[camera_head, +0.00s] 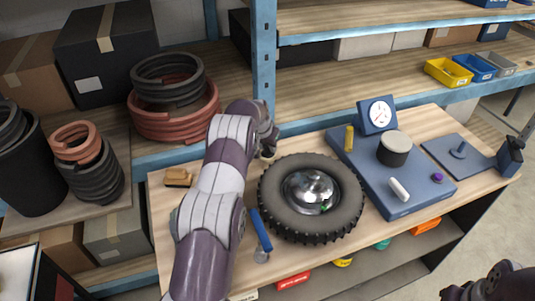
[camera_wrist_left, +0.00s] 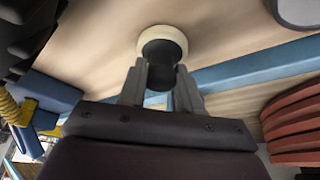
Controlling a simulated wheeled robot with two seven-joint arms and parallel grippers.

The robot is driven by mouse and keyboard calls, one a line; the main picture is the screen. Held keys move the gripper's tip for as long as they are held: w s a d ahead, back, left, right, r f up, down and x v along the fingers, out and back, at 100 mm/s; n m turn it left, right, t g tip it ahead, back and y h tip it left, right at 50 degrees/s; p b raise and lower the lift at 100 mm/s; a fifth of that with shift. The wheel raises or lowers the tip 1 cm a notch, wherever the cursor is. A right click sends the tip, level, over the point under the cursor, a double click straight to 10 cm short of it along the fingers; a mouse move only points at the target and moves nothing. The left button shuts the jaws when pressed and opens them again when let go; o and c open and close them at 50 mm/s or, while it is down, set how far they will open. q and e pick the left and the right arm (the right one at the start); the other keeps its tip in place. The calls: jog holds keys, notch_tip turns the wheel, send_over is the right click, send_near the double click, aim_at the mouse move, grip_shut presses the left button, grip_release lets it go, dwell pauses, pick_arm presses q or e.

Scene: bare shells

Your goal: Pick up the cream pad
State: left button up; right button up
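A cream pad (camera_wrist_left: 144,36) shows in the left wrist view as a round cream rim around a dark middle, against pale wood. A short dark stub stands out from it towards my camera. My left gripper (camera_wrist_left: 161,76) has its two grey fingers on either side of that stub; I cannot tell whether they press on it. In the head view my left gripper (camera_head: 267,141) is near the blue shelf post, behind the tyre, and the pad is hidden there. Part of my right arm shows at the lower right; its fingers are not clear.
The tyre (camera_head: 273,218) lies close to my left arm. A blue-handled tool (camera_head: 261,229) and a tan block (camera_head: 178,177) are beside the arm. A blue base (camera_head: 369,184) carries a black cylinder (camera_head: 393,154) and a dial (camera_head: 379,114). The blue post (camera_head: 264,60) stands behind.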

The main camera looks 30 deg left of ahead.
pick_arm(q)
jog(key=shift+w+f, duration=0.1)
jog(key=shift+c, duration=1)
notch_tip(320, 180, up, 10)
jog(key=p, duration=0.5)
jog(key=shift+o, duration=0.9)
jog(key=shift+c, duration=0.4)
